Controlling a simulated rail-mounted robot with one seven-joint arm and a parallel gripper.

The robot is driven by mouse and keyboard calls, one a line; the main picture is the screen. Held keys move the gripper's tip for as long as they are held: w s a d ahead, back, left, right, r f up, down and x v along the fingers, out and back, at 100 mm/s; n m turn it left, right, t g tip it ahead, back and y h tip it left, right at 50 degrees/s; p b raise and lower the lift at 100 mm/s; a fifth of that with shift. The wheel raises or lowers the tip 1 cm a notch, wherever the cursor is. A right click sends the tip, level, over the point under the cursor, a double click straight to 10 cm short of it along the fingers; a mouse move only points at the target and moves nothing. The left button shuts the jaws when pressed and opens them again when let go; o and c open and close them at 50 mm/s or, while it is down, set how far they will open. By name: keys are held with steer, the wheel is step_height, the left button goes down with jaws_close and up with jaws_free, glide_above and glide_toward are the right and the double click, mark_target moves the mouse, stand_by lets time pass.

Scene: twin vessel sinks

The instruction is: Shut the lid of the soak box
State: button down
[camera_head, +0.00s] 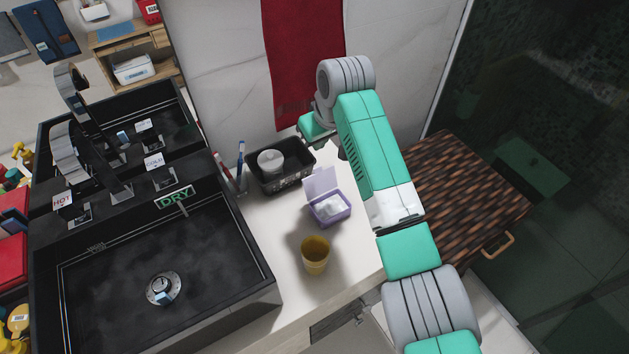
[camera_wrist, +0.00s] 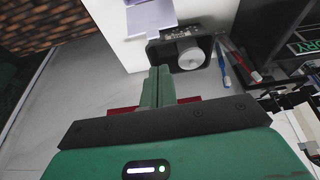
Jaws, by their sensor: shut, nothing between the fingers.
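The soak box is a small purple box (camera_head: 330,212) on the white counter, with something white inside. Its pale lilac lid (camera_head: 320,183) stands up, open, on the side towards the wall. In the wrist view a lilac part, seemingly the lid (camera_wrist: 150,17), shows at the top edge, and the rest of the box is cut off. My gripper (camera_wrist: 159,72) is shut and empty, its fingers together. In the head view it is above and behind the box, near the wall, apart from the lid; its fingertips are hard to make out there.
A black basket (camera_head: 283,178) with a white round item stands behind and left of the box. A yellow cup (camera_head: 316,254) stands in front. Toothbrushes (camera_head: 240,160) stand at the left, beside the black sink (camera_head: 150,260). A red towel (camera_head: 300,60) hangs on the wall.

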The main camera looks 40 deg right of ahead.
steer(key=b, duration=0.4)
glide_above(320, 181)
steer(key=w, duration=0.2)
step_height(320, 181, down, 10)
steer(key=shift+w, duration=0.2)
steer(key=shift+a+r+p, duration=0.1)
steer(key=shift+r+p, duration=0.1)
steer(key=shift+p, duration=0.2)
